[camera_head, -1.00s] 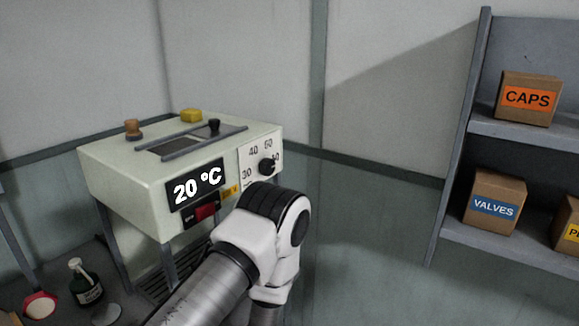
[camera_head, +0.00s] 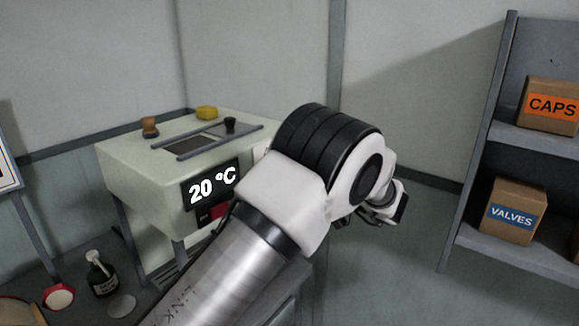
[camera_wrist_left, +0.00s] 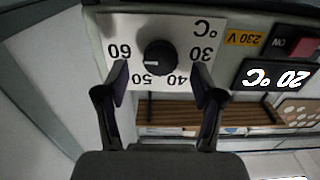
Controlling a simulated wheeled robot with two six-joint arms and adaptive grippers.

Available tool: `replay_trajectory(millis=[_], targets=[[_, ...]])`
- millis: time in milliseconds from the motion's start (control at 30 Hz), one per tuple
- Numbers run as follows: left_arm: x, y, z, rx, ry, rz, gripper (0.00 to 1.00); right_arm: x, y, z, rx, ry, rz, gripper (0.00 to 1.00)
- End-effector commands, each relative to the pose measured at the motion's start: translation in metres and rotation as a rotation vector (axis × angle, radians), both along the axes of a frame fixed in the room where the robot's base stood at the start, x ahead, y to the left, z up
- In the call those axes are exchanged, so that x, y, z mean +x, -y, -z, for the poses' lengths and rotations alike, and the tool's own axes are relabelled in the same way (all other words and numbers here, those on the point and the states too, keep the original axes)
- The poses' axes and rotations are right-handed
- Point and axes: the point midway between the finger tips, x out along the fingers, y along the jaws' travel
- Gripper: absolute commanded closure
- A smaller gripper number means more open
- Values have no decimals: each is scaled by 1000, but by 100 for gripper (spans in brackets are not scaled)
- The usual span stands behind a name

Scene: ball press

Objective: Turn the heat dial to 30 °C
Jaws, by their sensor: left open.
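The heat dial (camera_wrist_left: 160,58) is a round black knob on a white panel (camera_wrist_left: 183,26). In the left wrist view the panel is upside down, with 60 at left, 50 and 40 below the knob, and 30 at right. I cannot tell the exact mark its pointer meets. My left gripper (camera_wrist_left: 160,84) is open, with its fingertips on either side of the knob's lower part in the picture; contact is unclear. In the head view my left arm hides the dial. The press (camera_head: 140,170) has a display (camera_head: 212,185) reading 20 °C. My right gripper is out of view.
A red switch (camera_head: 217,212) sits below the display. A dark bottle (camera_head: 101,276) stands at lower left. A shelf (camera_head: 545,137) with boxes is at right.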

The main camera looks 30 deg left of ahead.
Motion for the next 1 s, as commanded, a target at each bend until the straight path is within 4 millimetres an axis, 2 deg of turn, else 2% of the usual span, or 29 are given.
replay_trajectory(millis=[100,200,433,467,600,633,1000], targets=[[1,-20,-2,-2,0,0,32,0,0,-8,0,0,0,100],[2,-29,0,-1,-1,1,32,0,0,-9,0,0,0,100],[3,-31,1,0,0,3,32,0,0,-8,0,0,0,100],[3,-31,1,0,0,3,39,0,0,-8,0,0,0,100],[3,-30,1,0,0,3,89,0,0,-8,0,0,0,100],[3,-30,1,0,0,3,92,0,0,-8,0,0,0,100],[3,-30,2,-1,29,3,92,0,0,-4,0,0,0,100]])
